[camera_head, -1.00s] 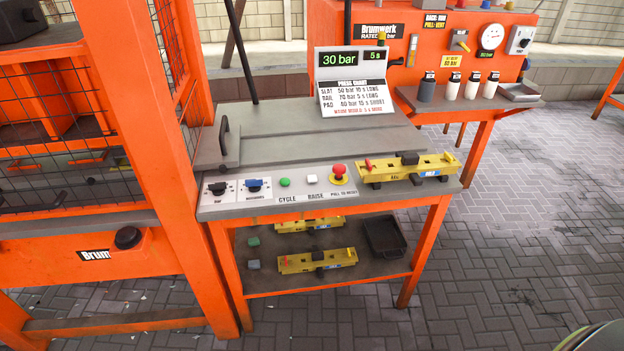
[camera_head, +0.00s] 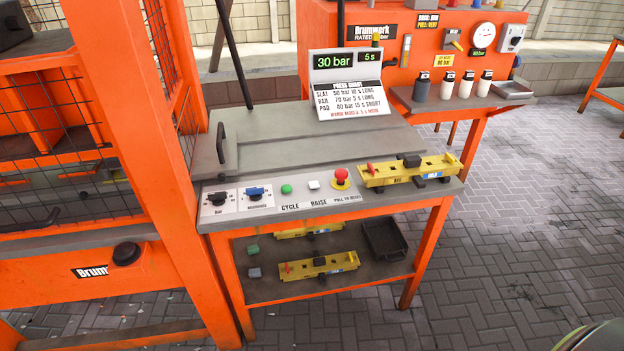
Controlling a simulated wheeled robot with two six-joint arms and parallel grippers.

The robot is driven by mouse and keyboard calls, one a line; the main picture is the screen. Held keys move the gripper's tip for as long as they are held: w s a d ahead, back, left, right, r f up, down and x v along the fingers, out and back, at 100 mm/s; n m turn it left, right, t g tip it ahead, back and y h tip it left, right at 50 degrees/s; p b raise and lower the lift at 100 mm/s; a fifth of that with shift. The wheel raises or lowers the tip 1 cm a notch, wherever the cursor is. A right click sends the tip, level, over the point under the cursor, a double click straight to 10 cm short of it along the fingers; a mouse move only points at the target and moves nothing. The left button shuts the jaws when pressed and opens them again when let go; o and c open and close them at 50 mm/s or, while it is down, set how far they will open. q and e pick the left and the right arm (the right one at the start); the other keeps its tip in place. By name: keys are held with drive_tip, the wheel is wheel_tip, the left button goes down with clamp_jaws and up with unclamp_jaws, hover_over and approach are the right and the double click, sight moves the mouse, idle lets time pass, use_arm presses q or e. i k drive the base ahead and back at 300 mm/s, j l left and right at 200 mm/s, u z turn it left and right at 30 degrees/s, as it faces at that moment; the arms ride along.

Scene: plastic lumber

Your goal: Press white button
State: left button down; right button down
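Nothing touches or covers the white button. Neither of my grippers shows in the head view. A dark rounded shape at the bottom right corner is cut off and I cannot tell what it is.
Two rotary knobs, black (camera_head: 217,198) and blue (camera_head: 256,192), sit left of the buttons. A yellow mould (camera_head: 400,173) lies at the panel's right end. The display (camera_head: 346,62) reads 30 bar, 5 s. An orange caged frame (camera_head: 150,150) stands at left. The paved floor at right is clear.

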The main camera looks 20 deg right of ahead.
sight(313, 185)
drive_tip(key=i+j+z, duration=0.25)
drive_tip(key=i+j, duration=0.15)
drive_tip(key=j, duration=0.25)
drive_tip(key=i+j+z, duration=0.25)
drive_tip(key=j, duration=0.45)
drive_tip(key=i, duration=0.1)
